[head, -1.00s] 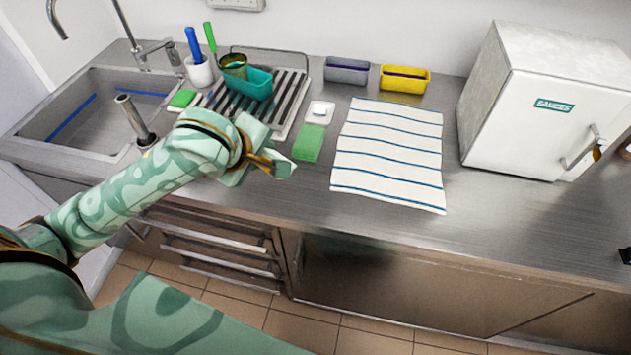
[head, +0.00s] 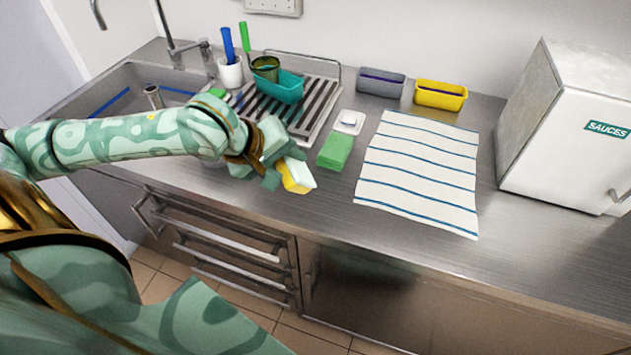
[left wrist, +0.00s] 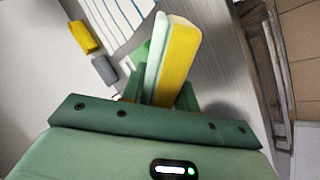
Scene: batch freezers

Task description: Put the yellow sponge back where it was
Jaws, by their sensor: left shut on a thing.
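The yellow sponge (head: 298,178) has a pale face on one side. My left gripper (head: 280,176) is shut on it, and it sticks out past the fingers over the front part of the steel counter, left of the green sponge. In the left wrist view the yellow sponge (left wrist: 180,62) stands out between the fingers (left wrist: 160,98), its pale layer on the left. I cannot tell from these frames where it was before. My right gripper is not in view.
A green sponge (head: 335,151) lies beside a small white dish (head: 349,121). Right of it is a striped cloth (head: 420,172). Behind stand a grey tub (head: 380,83), a yellow tub (head: 441,96) and a dish rack (head: 318,92). A white sauces fridge (head: 560,130) stands right.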

